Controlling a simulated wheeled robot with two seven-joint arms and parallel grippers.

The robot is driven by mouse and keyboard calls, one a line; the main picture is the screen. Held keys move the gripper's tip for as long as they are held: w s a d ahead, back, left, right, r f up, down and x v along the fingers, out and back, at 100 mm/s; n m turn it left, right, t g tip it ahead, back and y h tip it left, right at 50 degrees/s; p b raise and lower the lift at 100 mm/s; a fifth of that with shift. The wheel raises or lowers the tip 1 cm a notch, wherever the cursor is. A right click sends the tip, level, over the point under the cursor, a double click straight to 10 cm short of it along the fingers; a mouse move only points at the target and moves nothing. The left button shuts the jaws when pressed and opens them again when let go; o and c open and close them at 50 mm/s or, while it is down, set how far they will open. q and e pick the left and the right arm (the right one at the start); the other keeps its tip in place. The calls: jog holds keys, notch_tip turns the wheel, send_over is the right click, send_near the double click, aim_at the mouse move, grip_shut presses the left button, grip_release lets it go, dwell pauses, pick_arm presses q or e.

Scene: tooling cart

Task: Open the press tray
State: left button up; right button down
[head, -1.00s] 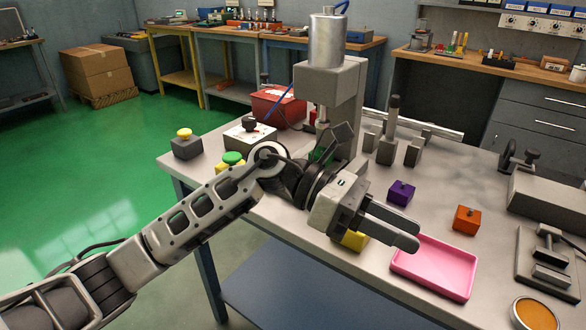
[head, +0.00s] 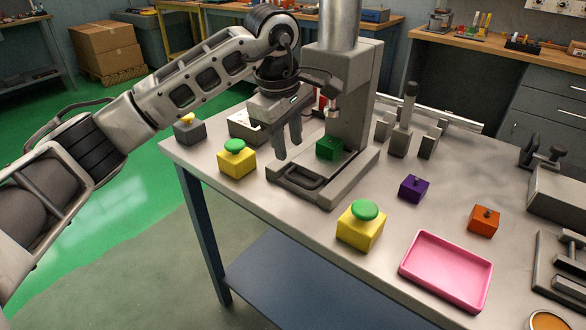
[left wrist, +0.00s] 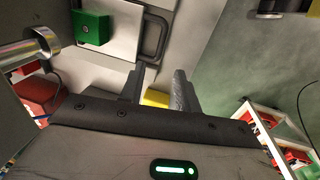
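The grey press (head: 350,95) stands on the table with a low tray (head: 283,172) at its base. The tray has a dark loop handle (head: 305,178) at its front; the handle also shows in the left wrist view (left wrist: 155,38). A green block (head: 329,148) sits under the press ram, and shows in the left wrist view (left wrist: 91,28). My left gripper (head: 288,150) points down above the tray's left side, apart from the handle. Its fingers (left wrist: 158,88) are parted with nothing held between them. My right gripper is not in view.
Yellow boxes with green buttons stand left (head: 237,160) and in front (head: 361,226) of the press. A pink tray (head: 446,270), purple block (head: 413,188) and orange block (head: 484,220) lie to the right. The table before the handle is mostly clear.

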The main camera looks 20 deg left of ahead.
aim_at(294, 178)
pick_arm(q)
jog(key=f, duration=0.2)
jog(key=w+f, duration=0.1)
jog(key=f, duration=0.5)
jog(key=shift+w+d+f, duration=0.1)
jog(key=shift+w+d, duration=0.1)
jog(key=shift+d, duration=0.1)
grip_shut()
